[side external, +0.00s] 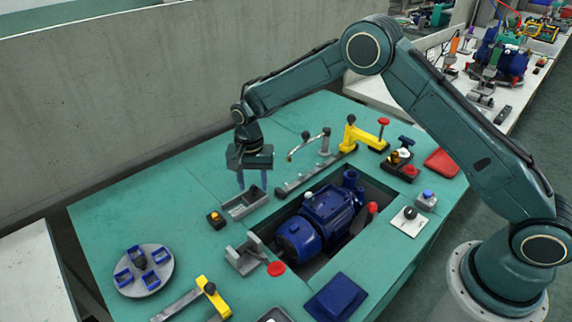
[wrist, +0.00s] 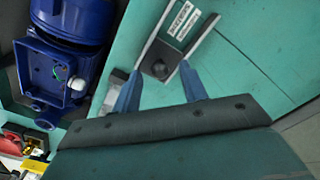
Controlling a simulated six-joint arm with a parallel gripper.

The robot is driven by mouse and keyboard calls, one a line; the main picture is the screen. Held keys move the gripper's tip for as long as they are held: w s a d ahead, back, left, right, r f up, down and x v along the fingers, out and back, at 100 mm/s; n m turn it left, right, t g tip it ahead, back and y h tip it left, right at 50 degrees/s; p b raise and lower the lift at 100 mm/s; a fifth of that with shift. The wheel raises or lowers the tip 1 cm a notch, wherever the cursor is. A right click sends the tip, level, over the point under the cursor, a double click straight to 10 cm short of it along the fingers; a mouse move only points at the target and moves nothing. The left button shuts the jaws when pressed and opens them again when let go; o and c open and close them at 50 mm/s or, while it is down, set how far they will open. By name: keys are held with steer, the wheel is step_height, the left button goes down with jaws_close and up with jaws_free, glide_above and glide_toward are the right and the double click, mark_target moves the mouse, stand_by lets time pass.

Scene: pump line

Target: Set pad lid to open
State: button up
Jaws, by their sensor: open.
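I cannot tell for sure which part is the pad lid. A flat blue pad-like block (side external: 337,297) lies at the table's front, and a flat red one (side external: 441,162) at the far right. My gripper (side external: 252,186) is open and points down at the grey channel-shaped tray (side external: 232,207) left of the pump. In the wrist view the open fingers (wrist: 160,76) appear either side of a dark square piece with a round knob (wrist: 160,67), at the near end of a labelled grey channel (wrist: 146,38).
The blue pump (side external: 322,222) sits in a recess right of my gripper. A grey linkage (side external: 310,174) and yellow clamp (side external: 360,136) stand behind. A round tray (side external: 165,262) with blue parts is front left. The table's back left is clear.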

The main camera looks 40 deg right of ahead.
steer(key=shift+f, duration=0.35)
jaws_close()
steer(key=shift+a, duration=3.1)
steer(key=shift+c, duration=0.6)
jaws_free()
steer(key=shift+a, duration=0.1)
steer(key=shift+o, duration=0.6)
steer(key=shift+r, duration=0.1)
